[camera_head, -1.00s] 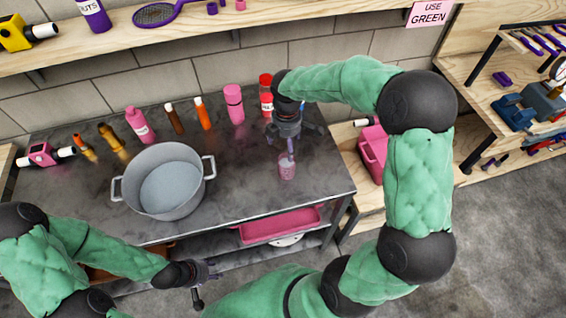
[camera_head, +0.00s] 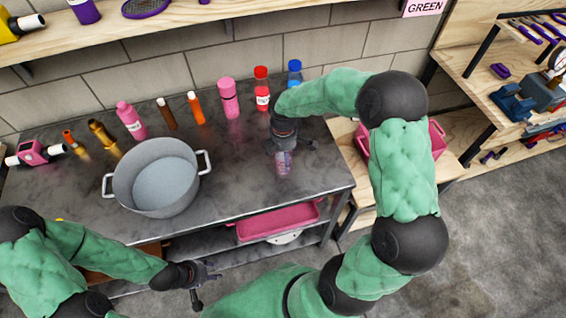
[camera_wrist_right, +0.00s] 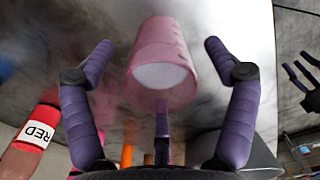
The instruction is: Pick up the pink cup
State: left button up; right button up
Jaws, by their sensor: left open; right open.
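The pink cup (camera_head: 284,163) is a translucent cup on the dark worktop, near its right end. It also shows in the right wrist view (camera_wrist_right: 162,65), large and close. My right gripper (camera_head: 286,150) is just above and behind the cup in the head view. In the right wrist view its purple fingers (camera_wrist_right: 160,80) are spread, one on each side of the cup, with a third finger low in the middle. Gaps show between the side fingers and the cup. My left gripper (camera_head: 205,280) is open and empty in front of the worktop.
A grey pot (camera_head: 155,178) stands on the left of the worktop (camera_head: 240,190). Bottles line the back, including a pink one (camera_head: 229,98), a red one (camera_head: 261,88) and a blue one (camera_head: 294,72). The worktop's front edge is close to the cup.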

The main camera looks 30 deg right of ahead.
jog(key=c, duration=1.4)
jog(key=shift+r, duration=0.1)
jog(key=shift+c, duration=0.3)
jog(key=shift+r, duration=0.15)
jog(key=s+a+r+p, duration=0.4)
jog(key=s+a+r, duration=0.5)
jog(key=r, duration=0.3)
jog(key=shift+s+a+r+p, duration=0.3)
jog(key=shift+a+p, duration=0.05)
jog(key=shift+a, duration=0.05)
